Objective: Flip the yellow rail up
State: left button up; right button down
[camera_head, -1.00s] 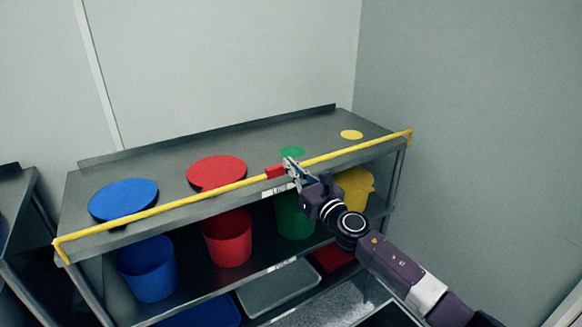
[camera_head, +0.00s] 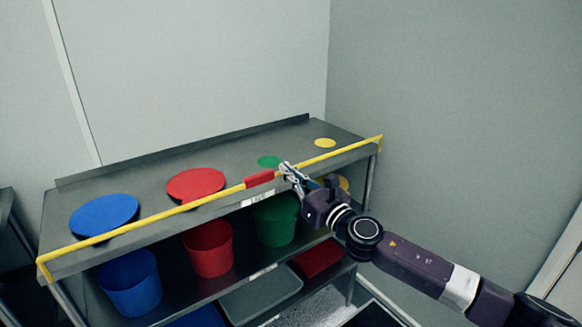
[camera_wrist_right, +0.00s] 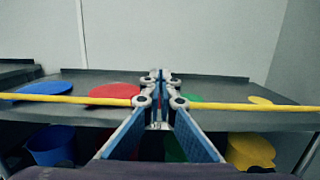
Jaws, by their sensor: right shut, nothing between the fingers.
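The yellow rail (camera_head: 160,216) runs along the front edge of the shelf's top, with a bent end at each corner. A red grip (camera_head: 259,179) sits near its middle. My right gripper (camera_head: 287,169) is at the rail just right of the red grip, with its fingertips over the top surface. In the right wrist view the rail (camera_wrist_right: 60,99) passes behind the fingers (camera_wrist_right: 160,82), which are shut and empty. They hide the rail's middle and the red grip there; contact with the rail is unclear. My left gripper is not in view.
The grey shelf (camera_head: 145,178) has blue (camera_head: 104,214), red (camera_head: 196,184), green (camera_head: 269,161) and yellow (camera_head: 325,142) discs on top. Blue (camera_head: 131,284), red (camera_head: 208,248) and green (camera_head: 275,221) bins stand below. A wall (camera_head: 455,120) is at the right.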

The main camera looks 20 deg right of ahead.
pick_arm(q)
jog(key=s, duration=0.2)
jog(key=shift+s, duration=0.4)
pick_arm(e)
jog(key=shift+s+d+r, duration=0.15)
jog(key=shift+s+r, duration=0.45)
jog(key=shift+s, duration=0.05)
